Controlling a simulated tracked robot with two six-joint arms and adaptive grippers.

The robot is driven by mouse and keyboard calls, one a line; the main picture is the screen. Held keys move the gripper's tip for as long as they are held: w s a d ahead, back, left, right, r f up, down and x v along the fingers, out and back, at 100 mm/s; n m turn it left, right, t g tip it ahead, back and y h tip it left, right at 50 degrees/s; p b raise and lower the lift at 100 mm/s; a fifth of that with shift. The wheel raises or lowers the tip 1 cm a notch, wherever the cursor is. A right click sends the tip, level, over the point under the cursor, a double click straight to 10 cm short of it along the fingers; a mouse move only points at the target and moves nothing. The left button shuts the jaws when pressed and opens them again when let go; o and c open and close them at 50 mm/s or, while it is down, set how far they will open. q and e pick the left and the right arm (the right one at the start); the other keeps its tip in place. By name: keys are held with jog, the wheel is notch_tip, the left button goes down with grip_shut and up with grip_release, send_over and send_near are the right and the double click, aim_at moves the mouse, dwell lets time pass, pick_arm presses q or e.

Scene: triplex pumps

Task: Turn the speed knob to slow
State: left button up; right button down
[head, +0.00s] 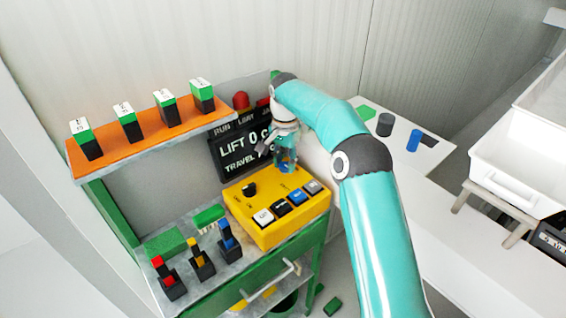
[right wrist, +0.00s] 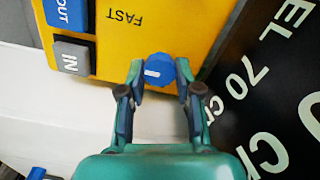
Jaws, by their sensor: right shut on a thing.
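The speed knob (right wrist: 160,70) is blue with a white pointer mark, on the yellow control box (head: 266,230). In the right wrist view the mark points left, and the word FAST is printed on the panel near the knob. My right gripper (head: 285,168) reaches down over the far right part of the box. In the right wrist view its fingers (right wrist: 160,76) stand on both sides of the knob and are shut on it. In the head view the gripper mostly hides the knob. My left gripper is not in view.
A black knob (head: 249,189) and several push buttons, one of them white (head: 263,217), sit on the same box. A black display (head: 240,149) stands behind. Coloured levers (head: 227,236) stand at the left, below an orange shelf (head: 150,137) with switches.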

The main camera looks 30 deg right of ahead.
jog(key=shift+d+r+n+p, duration=0.1)
jog(key=shift+r+n+p, duration=0.05)
jog(key=shift+n+p, duration=0.35)
jog(key=n+p, duration=0.2)
jog(key=shift+r+n, duration=0.1)
jog(key=shift+n, duration=0.3)
jog(key=n+p, duration=0.2)
jog(key=n, duration=0.3)
jog(key=shift+w+n, duration=0.15)
jog(key=shift+n, duration=0.15)
jog(key=n+p, duration=0.1)
jog(key=n, duration=0.3)
jog(key=shift+w+a+n+p, duration=0.15)
jog(key=shift+n+p, duration=0.4)
jog(key=shift+n, duration=1.65)
jog(key=shift+a, duration=0.1)
